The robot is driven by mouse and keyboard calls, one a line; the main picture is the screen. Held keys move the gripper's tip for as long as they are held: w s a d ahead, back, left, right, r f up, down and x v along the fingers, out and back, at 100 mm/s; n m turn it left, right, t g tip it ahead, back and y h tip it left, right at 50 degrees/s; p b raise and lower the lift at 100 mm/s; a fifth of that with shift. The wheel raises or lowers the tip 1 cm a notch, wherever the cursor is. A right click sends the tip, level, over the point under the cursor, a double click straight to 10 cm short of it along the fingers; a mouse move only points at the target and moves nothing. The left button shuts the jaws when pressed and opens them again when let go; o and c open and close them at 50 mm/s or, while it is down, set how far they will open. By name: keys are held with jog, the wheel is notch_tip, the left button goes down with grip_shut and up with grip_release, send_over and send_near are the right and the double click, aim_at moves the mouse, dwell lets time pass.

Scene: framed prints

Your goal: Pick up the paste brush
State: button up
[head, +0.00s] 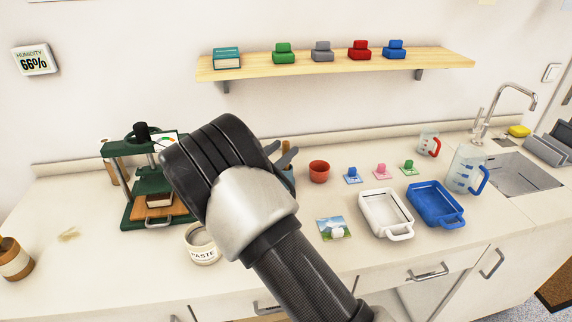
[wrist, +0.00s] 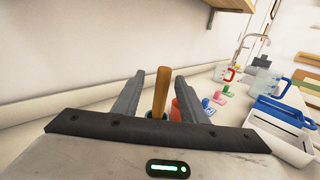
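The paste brush shows in the wrist view as an upright wooden handle (wrist: 161,90); its lower end is hidden behind my gripper body. In the head view a bit of the wooden handle (head: 286,145) shows above a blue holder (head: 290,179), mostly hidden by my arm. My gripper (wrist: 162,84) is open, with one finger on each side of the handle and gaps on both sides. In the head view its fingertips (head: 286,155) are beside the handle. A white pot labelled PASTE (head: 203,252) stands at the counter front, partly behind my arm.
A red-brown cup (head: 319,171) stands just right of the brush. A green press (head: 150,190) is left of my arm. A white tray (head: 385,214), a blue tray (head: 435,204) and small coloured stamps lie to the right. A wooden shelf (head: 340,63) hangs on the wall above.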

jog(key=shift+d+r+x, duration=0.1)
jog(key=shift+x, duration=1.3)
jog(key=shift+d+r+x, duration=0.1)
jog(key=shift+r+x, duration=0.05)
jog(key=shift+x, duration=1.2)
jog(key=shift+s, duration=0.15)
grip_shut()
